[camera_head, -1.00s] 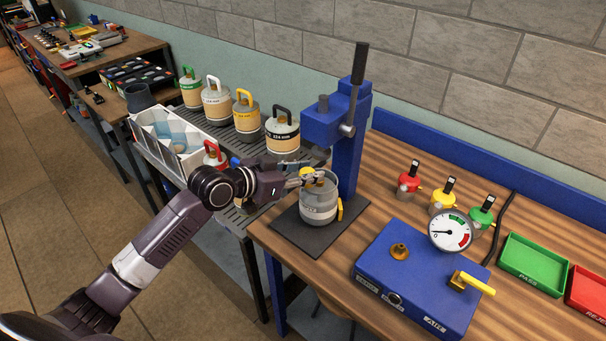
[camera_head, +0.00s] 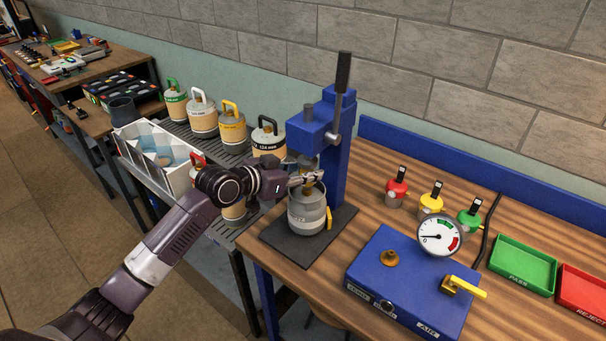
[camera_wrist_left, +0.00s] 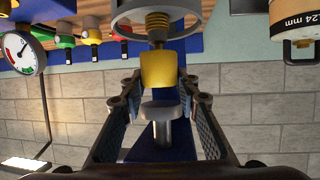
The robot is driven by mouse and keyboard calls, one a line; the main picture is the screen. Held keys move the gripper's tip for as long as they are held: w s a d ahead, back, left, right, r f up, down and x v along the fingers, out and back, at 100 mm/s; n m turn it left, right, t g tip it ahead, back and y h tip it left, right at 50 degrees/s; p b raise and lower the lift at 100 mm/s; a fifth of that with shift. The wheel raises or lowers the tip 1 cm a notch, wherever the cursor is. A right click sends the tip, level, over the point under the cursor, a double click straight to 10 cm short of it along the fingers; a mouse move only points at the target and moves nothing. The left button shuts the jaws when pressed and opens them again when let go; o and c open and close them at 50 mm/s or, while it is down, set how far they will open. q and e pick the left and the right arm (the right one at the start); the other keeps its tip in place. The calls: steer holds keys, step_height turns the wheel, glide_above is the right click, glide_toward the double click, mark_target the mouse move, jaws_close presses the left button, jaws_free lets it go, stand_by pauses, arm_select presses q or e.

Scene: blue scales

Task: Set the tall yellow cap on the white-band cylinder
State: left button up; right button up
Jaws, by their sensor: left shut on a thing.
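A grey cylinder with a pale band (camera_head: 307,214) stands upright on the dark mat under the blue press (camera_head: 325,135). Its open collar and brass threaded valve (camera_wrist_left: 158,22) show in the left wrist view. My left gripper (camera_head: 311,180) is over the collar, shut on the tall yellow cap (camera_wrist_left: 158,70), with a finger at each side of it. The cap is in line with the valve, close to it; I cannot tell whether they touch. The round grey foot of the press ram (camera_wrist_left: 161,108) is just above the cap. My right gripper is not in view.
A blue test box with a dial gauge (camera_head: 439,236) and a yellow lever (camera_head: 466,289) stands to the right. Small red, yellow and green valve pieces stand behind it. A green tray (camera_head: 523,266) and several handled cylinders on a rack flank the scene.

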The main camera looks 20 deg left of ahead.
arm_select(q)
steer(key=shift+w+f+b, duration=0.1)
steer(key=shift+f+b, duration=0.8)
steer(key=shift+f, duration=0.5)
steer(key=o, duration=0.9)
steer(key=shift+c, duration=0.2)
steer(key=v, duration=1.2)
